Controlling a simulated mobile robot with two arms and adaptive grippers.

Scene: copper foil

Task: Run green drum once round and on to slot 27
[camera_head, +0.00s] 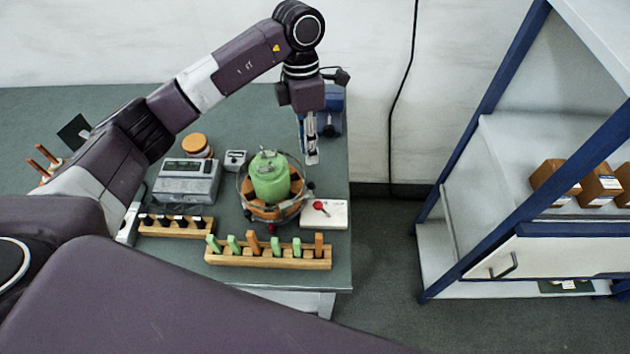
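The green drum (269,176) stands upright in a round orange-brown holder (272,211) with a thin wire hoop around it, near the table's right side. My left gripper (312,160) points down behind and to the right of the drum, apart from it in the picture. Its fingers show nearly edge-on, so whether they are open or shut is unclear. I see nothing held in it. No number 27 is legible, so I cannot tell which place is slot 27. My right gripper is not in view.
A white box with a red knob (335,217) is right of the holder. A wooden rack with green and orange pegs (268,261) lies in front. A grey device (187,183) and orange-lidded jar (196,146) stand left. A blue-framed shelf (508,208) stands right, across open floor.

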